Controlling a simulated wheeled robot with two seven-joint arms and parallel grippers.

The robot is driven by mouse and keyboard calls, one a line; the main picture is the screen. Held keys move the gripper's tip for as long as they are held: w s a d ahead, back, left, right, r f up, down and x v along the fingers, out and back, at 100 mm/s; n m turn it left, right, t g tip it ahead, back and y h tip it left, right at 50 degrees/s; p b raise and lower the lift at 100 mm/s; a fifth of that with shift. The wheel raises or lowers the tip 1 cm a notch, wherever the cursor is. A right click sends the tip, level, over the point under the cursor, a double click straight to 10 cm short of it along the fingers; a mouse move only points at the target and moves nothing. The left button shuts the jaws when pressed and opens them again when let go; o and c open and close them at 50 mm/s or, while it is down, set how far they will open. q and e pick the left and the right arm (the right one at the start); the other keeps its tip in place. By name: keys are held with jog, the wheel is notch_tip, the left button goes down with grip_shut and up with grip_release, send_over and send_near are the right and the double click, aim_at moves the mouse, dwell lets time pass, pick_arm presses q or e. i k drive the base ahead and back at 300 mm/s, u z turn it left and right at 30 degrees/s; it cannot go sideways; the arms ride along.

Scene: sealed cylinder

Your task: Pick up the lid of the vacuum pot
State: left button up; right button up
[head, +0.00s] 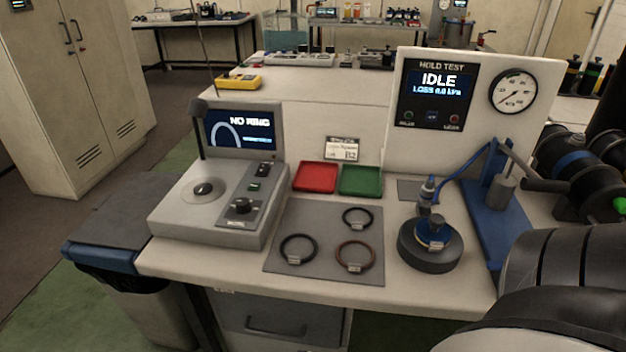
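The vacuum pot (428,256) is a squat dark cylinder on the right part of the bench. A smaller round blue and dark piece with a pale tag, which looks like its lid (433,230), sits on top of it. A grey upright fitting (427,196) stands at the lid, and a blue hose (462,192) curves from it to the right. I cannot tell whether the lid is seated tightly. No gripper is touching the pot. My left gripper is not in view. Dark links of my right arm fill the lower right, but no gripper fingers can be made out.
A blue stand with a lever (485,232) is close right of the pot. A grey mat (318,218) with three rings lies to its left. Red (316,177) and green (360,180) trays lie behind. The IDLE gauge panel (470,130) rises behind the pot; a NO RING tester (215,205) stands left.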

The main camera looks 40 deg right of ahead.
aim_at(434, 228)
jog(key=u, duration=1.2)
jog(key=k, duration=1.3)
jog(key=z, duration=0.75)
